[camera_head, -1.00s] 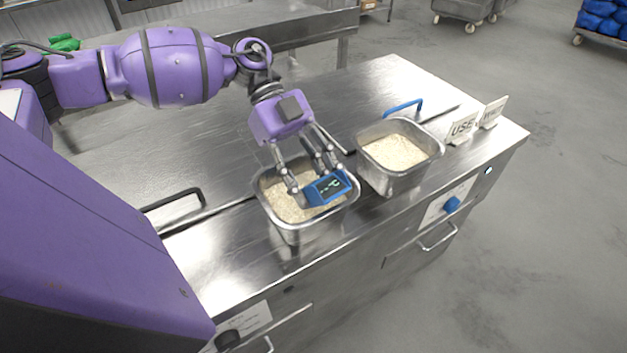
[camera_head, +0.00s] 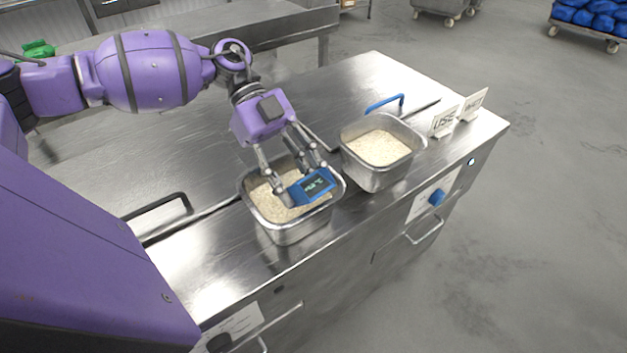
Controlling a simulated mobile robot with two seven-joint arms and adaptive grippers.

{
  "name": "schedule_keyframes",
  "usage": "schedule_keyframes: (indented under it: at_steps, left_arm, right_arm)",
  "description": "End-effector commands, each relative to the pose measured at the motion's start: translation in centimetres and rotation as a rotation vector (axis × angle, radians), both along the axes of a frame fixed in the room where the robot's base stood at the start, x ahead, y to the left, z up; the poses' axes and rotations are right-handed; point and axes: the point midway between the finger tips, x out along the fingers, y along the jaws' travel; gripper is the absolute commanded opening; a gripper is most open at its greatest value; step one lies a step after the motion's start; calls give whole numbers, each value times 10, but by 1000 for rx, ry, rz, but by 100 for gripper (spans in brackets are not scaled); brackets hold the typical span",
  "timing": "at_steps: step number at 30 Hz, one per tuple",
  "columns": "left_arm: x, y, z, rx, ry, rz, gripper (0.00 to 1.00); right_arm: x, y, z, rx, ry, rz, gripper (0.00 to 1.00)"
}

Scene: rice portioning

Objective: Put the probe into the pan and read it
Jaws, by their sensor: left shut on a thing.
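The probe (camera_head: 314,187) is a blue unit with a dark display. It sits tilted over the left pan (camera_head: 285,235), a steel pan of pale rice. The display shows small lit characters that look like digits with °C; I cannot read the value surely. My left gripper (camera_head: 298,178) is shut on the probe, just above the rice. The probe's tip is hidden, so I cannot see how deep it is in the rice. A second steel pan of rice (camera_head: 378,148) stands to the right, apart from the gripper. My right gripper is not in view.
White signs stand at the counter's right end, one reading USE (camera_head: 444,121). A blue handle (camera_head: 384,103) lies behind the right pan and a black handle (camera_head: 156,205) left of the left pan. The steel counter (camera_head: 190,275) is bare at the front left.

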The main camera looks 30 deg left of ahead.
Motion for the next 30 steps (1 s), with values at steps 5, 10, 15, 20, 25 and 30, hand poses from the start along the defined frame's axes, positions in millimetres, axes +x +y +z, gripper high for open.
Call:
schedule_keyframes:
  at_steps: [5, 10, 15, 20, 25, 30]
  left_arm:
    - [0, 0, 1, 0, 0, 0, 17]
    - [1, 0, 15, -1, -5, 0, 17]
    - [1, 0, 33, 0, -6, -1, 17]
    - [0, 0, 49, 0, -5, 0, 17]
    - [0, 0, 66, -1, -6, -1, 17]
    - [0, 0, 83, -1, -5, 0, 17]
  right_arm:
    - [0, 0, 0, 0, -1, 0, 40]
    - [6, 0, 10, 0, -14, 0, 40]
    - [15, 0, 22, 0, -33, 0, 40]
    - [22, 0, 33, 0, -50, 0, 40]
    - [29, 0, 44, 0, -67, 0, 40]
    - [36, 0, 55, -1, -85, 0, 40]
